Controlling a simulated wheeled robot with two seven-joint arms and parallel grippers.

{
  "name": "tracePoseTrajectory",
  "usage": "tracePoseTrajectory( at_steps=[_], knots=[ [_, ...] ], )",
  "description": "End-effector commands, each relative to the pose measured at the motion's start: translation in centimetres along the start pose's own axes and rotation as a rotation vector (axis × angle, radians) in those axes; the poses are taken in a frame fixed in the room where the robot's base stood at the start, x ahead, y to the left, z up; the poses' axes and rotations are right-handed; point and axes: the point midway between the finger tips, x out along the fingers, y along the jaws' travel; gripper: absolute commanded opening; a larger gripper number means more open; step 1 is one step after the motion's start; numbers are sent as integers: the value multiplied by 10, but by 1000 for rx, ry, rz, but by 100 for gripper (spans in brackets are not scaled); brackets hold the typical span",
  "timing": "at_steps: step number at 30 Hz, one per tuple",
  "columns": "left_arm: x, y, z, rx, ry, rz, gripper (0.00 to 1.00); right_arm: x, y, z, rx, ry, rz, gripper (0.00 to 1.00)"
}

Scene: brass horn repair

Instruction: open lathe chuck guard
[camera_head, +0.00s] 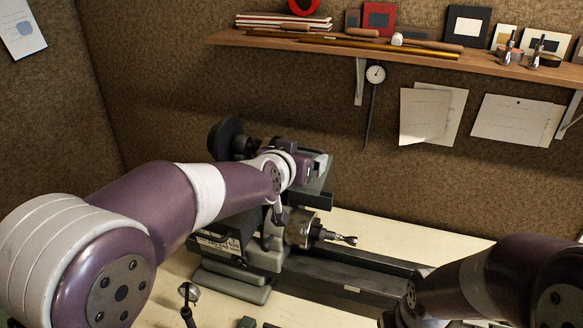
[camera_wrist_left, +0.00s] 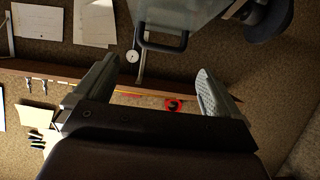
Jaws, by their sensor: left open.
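The lathe chuck (camera_head: 300,228) is a brass-coloured cylinder on the headstock, with a bit sticking out to the right. What looks like the chuck guard is a grey panel (camera_wrist_left: 190,18) with a dark U-shaped handle (camera_wrist_left: 174,47) at the top of the left wrist view. In the head view my left arm and hand partly hide the guard area above the chuck. My left gripper (camera_wrist_left: 157,68) is open and empty. The handle is just past its fingertips, roughly between them; I see no clear contact. My right arm shows at lower right; its gripper does not show.
The lathe bed (camera_head: 345,272) runs right from the headstock across the pale bench. A wooden shelf (camera_head: 400,50) with rods, books and small tools is on the back wall. A dial gauge (camera_head: 375,75) and papers (camera_head: 425,112) hang below it. Small tools lie at front left.

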Motion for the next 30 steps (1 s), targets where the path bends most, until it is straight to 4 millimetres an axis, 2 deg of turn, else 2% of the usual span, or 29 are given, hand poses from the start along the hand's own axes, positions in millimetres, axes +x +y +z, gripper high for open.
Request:
tracePoseTrajectory(
  at_steps=[1, 3, 7, 18, 20, 23, 24, 26, 27, 30],
  knots=[
    [-14, 0, -2, 0, 4, 0, 98, 0, 0, 0, 0, 0, 0, 43],
    [-28, 0, -1, 0, 2, 0, 98, 0, 0, 0, 0, 1, 0, 43],
    [-46, 1, -2, 0, 1, 0, 98, -2, 0, 0, 0, 1, 0, 43],
    [-51, 1, 0, -10, -2, 1, 98, -2, 0, 0, 0, 1, 0, 43],
    [-51, 4, 11, -38, -48, 18, 98, -2, 0, 0, 0, 1, 0, 43],
    [-57, 10, 72, -58, -233, 48, 98, 0, 0, 0, 0, 1, 0, 43],
    [-62, 6, 110, -66, -332, 45, 98, 8, 0, 1, 0, 1, 0, 43],
    [-74, -6, 172, -84, -489, 25, 98, 21, 0, 2, 0, 1, 0, 43],
    [-86, -16, 211, -98, -591, 4, 98, 30, 0, 3, 0, 1, 0, 43],
    [-120, -40, 297, -136, -813, -58, 98, 52, 0, 6, 0, 0, 0, 43]
  ],
)
